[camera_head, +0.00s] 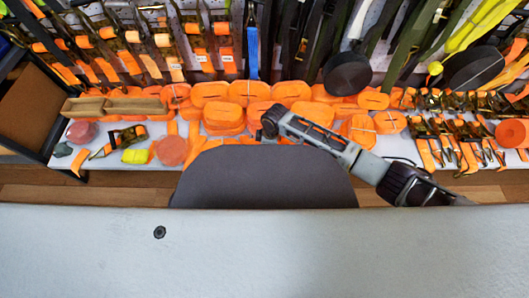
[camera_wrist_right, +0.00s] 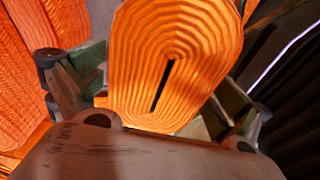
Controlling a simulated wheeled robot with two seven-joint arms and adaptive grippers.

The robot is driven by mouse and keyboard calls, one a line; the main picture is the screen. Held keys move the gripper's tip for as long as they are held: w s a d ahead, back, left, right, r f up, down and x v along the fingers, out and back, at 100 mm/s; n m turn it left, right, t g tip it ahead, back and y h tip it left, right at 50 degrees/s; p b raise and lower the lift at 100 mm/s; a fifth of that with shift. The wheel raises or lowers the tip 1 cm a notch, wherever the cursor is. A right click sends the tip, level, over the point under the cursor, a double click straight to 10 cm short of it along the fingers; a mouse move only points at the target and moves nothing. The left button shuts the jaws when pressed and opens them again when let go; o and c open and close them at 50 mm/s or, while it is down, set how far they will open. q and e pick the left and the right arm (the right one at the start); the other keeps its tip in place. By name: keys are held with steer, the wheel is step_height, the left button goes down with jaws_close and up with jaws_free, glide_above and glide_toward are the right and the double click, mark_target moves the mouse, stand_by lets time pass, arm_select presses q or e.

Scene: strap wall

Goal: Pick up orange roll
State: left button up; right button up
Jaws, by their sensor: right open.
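In the right wrist view an orange roll (camera_wrist_right: 190,35) of wound strap, with a dark slot in its middle, fills the space ahead of my right gripper (camera_wrist_right: 158,80). The gripper is open, one finger on each side of the roll. I cannot tell whether either finger touches it. In the head view my right arm reaches in from the right to the shelf, where many orange rolls (camera_head: 210,93) lie in rows. The end of the arm (camera_head: 272,122) is over these rolls and hides some of them. My left gripper is not in view.
Wooden floor (camera_head: 110,195) shows in front of the shelf.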

steer(key=shift+f, duration=0.15)
steer(key=shift+c, duration=0.4)
steer(key=c, duration=1.2)
